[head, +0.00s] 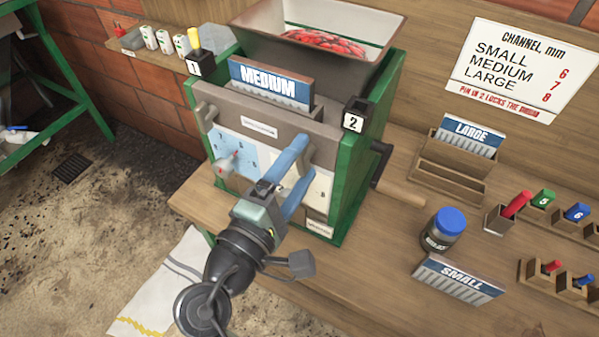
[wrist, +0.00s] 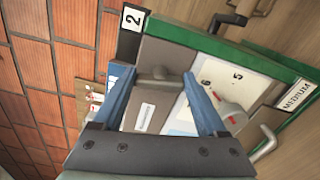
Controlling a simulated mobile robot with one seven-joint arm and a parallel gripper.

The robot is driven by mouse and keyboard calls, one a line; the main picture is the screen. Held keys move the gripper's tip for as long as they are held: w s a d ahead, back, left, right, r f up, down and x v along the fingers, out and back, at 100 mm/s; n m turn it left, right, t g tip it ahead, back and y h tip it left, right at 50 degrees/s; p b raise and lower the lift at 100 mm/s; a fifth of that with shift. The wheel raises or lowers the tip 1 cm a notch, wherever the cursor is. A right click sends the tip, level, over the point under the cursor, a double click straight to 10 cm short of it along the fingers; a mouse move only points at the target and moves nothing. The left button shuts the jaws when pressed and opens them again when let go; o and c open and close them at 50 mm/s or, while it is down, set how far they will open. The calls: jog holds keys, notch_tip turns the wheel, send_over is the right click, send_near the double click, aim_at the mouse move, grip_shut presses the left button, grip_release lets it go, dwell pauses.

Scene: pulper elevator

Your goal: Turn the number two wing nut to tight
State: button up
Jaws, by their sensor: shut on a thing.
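The pulper (head: 345,195) stands on the wooden bench with green side walls. A black "2" tag (head: 353,118) sits at its top right corner; the tag also shows in the wrist view (wrist: 132,20). The number two wing nut (wrist: 158,78) is a grey bar on the front plate below that tag. My gripper (head: 309,150) has its two blue fingers at opposite ends of the bar, shut on it. In the head view the fingers largely hide the nut. The number one wing nut (head: 206,115) is at the plate's left, under the "1" tag (head: 194,66).
A dial with a grey knob (head: 228,170) is left of my gripper. A MEDIUM plate (head: 270,82) stands in the top slot. A crank handle (head: 400,192) juts out right. A blue-lidded jar (head: 445,230) and a SMALL plate (head: 460,280) lie on the bench.

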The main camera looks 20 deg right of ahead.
jog(key=shift+f+m+b, duration=0.15)
jog(key=shift+m+b, duration=0.7)
jog(key=shift+m, duration=0.35)
jog(key=o, duration=1.3)
jog(key=shift+s+a, duration=0.1)
jog(key=b+v, duration=0.2)
jog(key=v, duration=1)
jog(key=shift+s+a+b, duration=0.25)
jog(key=shift+s+b, duration=0.05)
jog(key=shift+b, duration=0.05)
jog(key=shift+w, duration=0.15)
